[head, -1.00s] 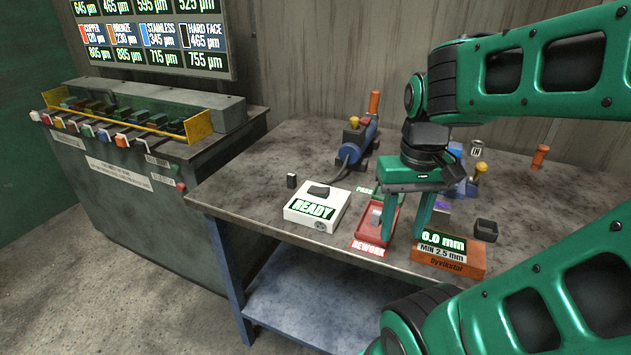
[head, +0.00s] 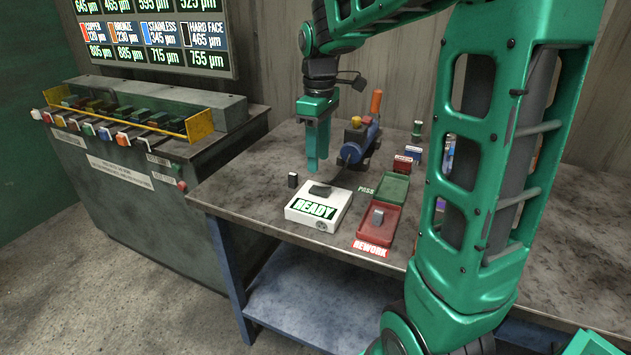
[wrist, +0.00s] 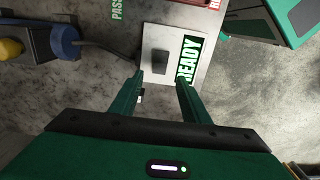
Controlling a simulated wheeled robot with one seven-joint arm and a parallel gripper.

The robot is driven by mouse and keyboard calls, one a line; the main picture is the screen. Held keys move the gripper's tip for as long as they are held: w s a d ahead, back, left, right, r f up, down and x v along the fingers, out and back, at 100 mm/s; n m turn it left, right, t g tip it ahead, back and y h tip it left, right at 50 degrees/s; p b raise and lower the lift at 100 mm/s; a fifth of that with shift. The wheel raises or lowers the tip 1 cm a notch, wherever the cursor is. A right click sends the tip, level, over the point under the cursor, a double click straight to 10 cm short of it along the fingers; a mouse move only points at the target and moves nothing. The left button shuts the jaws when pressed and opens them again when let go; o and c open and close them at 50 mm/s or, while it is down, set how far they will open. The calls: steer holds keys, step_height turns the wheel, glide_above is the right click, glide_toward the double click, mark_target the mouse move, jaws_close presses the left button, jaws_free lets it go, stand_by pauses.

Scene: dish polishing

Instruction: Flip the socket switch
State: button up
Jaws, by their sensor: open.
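A white box (head: 342,205) with a green-lit READY display stands near the front edge of the table. A black switch-like piece (head: 321,190) sits on its top, and a round socket shows on its front side. In the wrist view the white box (wrist: 172,33) and the black piece (wrist: 159,62) lie just beyond my fingertips. My gripper (head: 317,168) points down above and slightly behind the box, apart from it. In the wrist view my gripper (wrist: 160,82) has its two fingers spread with nothing held between them. Whether the switch is on or off cannot be told.
A small black block (head: 292,181) stands left of the box. A blue tool (head: 356,148) with a cable is behind it. A red REWORK tray (head: 385,238) holding a grey piece and a green PASS tray (head: 394,184) are to the right. My arm hides the table's right part.

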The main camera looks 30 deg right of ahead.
mark_target(318, 188)
step_height(318, 188, down, 8)
steer(key=shift+r, duration=0.1)
stand_by(0.4)
